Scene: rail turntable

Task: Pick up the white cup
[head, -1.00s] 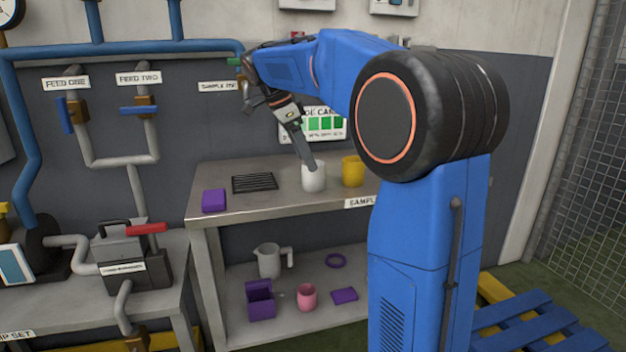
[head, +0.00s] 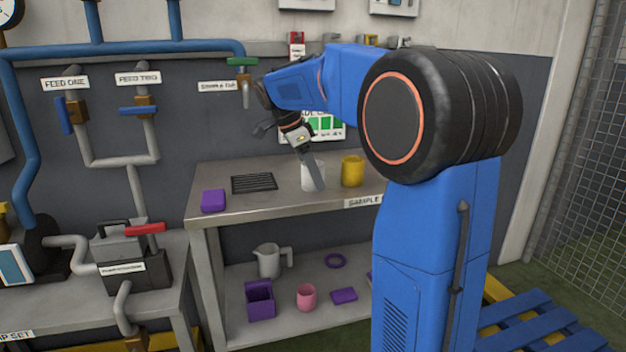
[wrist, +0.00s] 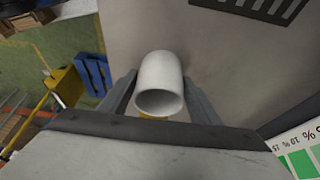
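The white cup (head: 307,177) stands upright on the bench top, partly hidden behind a grey finger of my gripper (head: 317,184). In the wrist view the white cup (wrist: 160,78) lies between the two grey fingers of my gripper (wrist: 160,82), its open rim toward the camera. The fingers are spread, one on each side of the cup. Narrow gaps show beside it; I cannot tell whether a fingertip touches it.
A yellow cup (head: 353,171) stands just right of the white cup. A black grate (head: 254,183) and a purple block (head: 213,201) are to the left on the bench (head: 270,206). The lower shelf holds a jug (head: 269,261) and a pink cup (head: 306,297).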

